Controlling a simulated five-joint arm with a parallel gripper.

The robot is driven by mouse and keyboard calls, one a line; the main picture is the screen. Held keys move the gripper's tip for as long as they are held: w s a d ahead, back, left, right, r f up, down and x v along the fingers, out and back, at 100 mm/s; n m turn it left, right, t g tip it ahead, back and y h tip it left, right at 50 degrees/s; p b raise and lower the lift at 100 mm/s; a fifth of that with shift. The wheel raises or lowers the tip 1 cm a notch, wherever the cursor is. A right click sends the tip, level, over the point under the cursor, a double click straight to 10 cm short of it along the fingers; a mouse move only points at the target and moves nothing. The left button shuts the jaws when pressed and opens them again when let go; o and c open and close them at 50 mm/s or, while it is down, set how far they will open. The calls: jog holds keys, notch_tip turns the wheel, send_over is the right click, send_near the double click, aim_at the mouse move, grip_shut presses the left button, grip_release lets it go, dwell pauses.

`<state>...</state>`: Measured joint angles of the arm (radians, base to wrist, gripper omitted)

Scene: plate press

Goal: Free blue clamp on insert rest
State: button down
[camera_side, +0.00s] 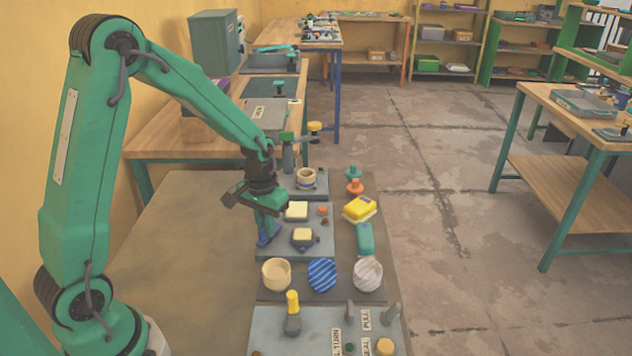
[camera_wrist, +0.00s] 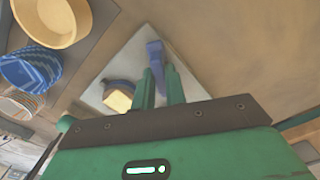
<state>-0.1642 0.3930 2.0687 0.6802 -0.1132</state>
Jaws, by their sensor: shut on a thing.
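My gripper (camera_side: 270,217) points down at the left edge of a grey plate. In the wrist view my gripper (camera_wrist: 160,82) has its two green fingers close together on the blue clamp (camera_wrist: 155,50). The clamp's blue end also shows below my fingers in the side view (camera_side: 266,238). The pale plate (camera_wrist: 130,60), probably the insert rest, lies under it. A cream block (camera_wrist: 118,101) with a dark blue arc along its edge sits on this plate, left of my fingers. The fingers hide part of the clamp, so I cannot tell how it is seated.
A cream bowl (camera_side: 276,274), a blue striped bowl (camera_side: 322,274) and a pale striped bowl (camera_side: 368,274) stand in front. A yellow block (camera_side: 360,208) and a green piece (camera_side: 365,239) lie to the right. The bench left of the plate (camera_side: 190,240) is clear.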

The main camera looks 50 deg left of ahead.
jog(key=n, duration=0.5)
jog(key=shift+n, duration=0.4)
jog(key=c, duration=1.4)
grip_release()
jog(key=shift+c, duration=0.2)
jog(key=shift+r, duration=3.95)
